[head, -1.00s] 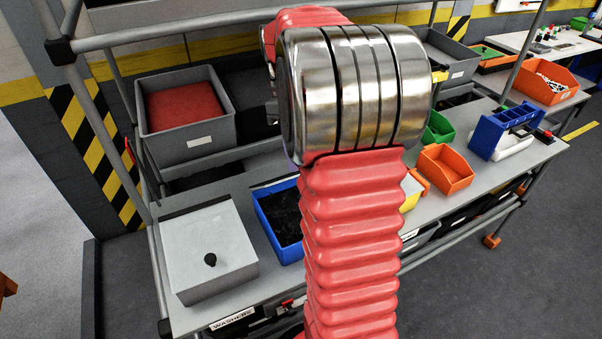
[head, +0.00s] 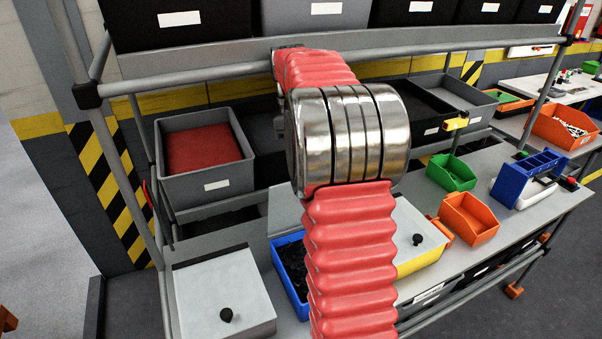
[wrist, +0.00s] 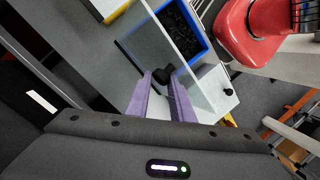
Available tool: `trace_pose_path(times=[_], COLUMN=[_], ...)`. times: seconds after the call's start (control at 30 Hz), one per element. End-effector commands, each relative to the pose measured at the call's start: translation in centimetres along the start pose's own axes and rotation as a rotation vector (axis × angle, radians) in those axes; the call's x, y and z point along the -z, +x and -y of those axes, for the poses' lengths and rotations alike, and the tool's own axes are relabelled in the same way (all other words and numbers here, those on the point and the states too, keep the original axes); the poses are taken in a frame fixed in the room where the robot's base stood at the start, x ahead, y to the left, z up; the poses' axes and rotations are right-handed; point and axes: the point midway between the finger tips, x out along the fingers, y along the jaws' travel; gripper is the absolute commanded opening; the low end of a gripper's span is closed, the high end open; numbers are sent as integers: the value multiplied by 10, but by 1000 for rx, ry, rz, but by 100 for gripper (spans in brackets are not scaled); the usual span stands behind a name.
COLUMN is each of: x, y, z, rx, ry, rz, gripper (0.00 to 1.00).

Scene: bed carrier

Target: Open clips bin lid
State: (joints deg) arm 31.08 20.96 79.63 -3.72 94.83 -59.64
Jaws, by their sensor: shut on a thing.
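A blue bin (head: 285,241) holding dark contents stands open on the bench, partly behind my arm; it also shows in the wrist view (wrist: 196,59). A grey lid (head: 287,213) is raised at its far side, and part of it shows in the wrist view (wrist: 142,42). My gripper (wrist: 161,85) has its purple fingers shut on a black knob (wrist: 162,74), which appears to be on this lid. In the head view my arm hides the gripper. No label reading clips is legible.
A bin with a closed white lid (head: 217,290) stands left of the blue bin. A yellow bin (head: 420,262) with a white lid stands to its right. Green (head: 452,174) and orange (head: 470,218) bins stand farther right. A shelf rail (head: 230,68) runs above.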

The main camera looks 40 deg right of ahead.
Motion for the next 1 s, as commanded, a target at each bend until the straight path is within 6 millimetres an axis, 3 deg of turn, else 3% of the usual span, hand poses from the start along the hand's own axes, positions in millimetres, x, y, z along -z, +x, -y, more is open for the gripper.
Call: trace_pose_path(times=[0.03,0.17,0.2,0.3,0.77,1.0], x=[-3,-4,-4,-4,-2,-8], y=[12,12,12,12,9,-18], z=[-9,-9,-9,-9,-7,-3], rx=[1,1,1,2,3,-4], ry=[6,8,8,8,6,7], rz=[12,12,12,12,8,6], gripper=[0,0,21,28,28,28])
